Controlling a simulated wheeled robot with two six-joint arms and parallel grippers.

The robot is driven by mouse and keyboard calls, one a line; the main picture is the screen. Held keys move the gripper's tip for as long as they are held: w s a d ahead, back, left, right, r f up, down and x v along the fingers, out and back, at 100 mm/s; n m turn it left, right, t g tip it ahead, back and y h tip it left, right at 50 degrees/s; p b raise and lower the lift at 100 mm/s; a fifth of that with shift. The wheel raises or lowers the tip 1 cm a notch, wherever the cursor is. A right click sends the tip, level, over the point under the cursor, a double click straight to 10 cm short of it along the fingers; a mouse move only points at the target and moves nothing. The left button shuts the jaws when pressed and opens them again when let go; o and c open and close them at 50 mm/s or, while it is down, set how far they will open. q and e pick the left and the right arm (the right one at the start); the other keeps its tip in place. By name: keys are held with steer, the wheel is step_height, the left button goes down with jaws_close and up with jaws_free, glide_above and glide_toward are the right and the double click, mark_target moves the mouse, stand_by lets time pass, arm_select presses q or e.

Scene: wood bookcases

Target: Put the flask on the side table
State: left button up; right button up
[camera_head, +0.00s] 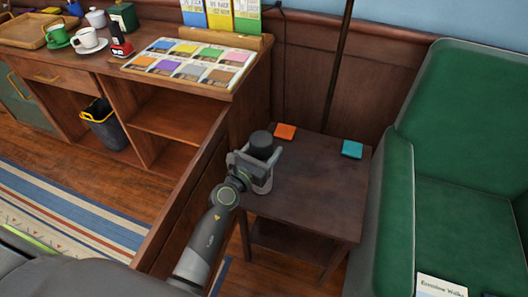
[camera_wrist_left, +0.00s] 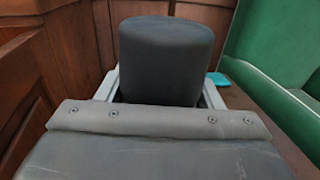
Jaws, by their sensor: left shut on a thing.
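The flask is a dark grey cylinder (camera_head: 261,143), upright, with its top showing above my left gripper (camera_head: 254,167). The gripper is shut on it, one finger on each side. In the left wrist view the flask (camera_wrist_left: 166,60) fills the middle between the fingers, and its lower part is hidden by the gripper. The side table (camera_head: 318,195) is dark wood with a lower shelf. The flask is over the left part of its top; I cannot tell whether its base touches the wood. My right gripper is not in view.
An orange coaster (camera_head: 285,132) and a teal coaster (camera_head: 352,149) lie at the table's back edge. A green armchair (camera_head: 400,200) stands close on the right, a wooden counter (camera_head: 190,120) on the left. The middle and front of the tabletop are clear.

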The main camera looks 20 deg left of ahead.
arm_select(q)
steer(key=shift+r, duration=0.15)
steer(key=o, duration=1.6)
steer(key=shift+f, duration=0.25)
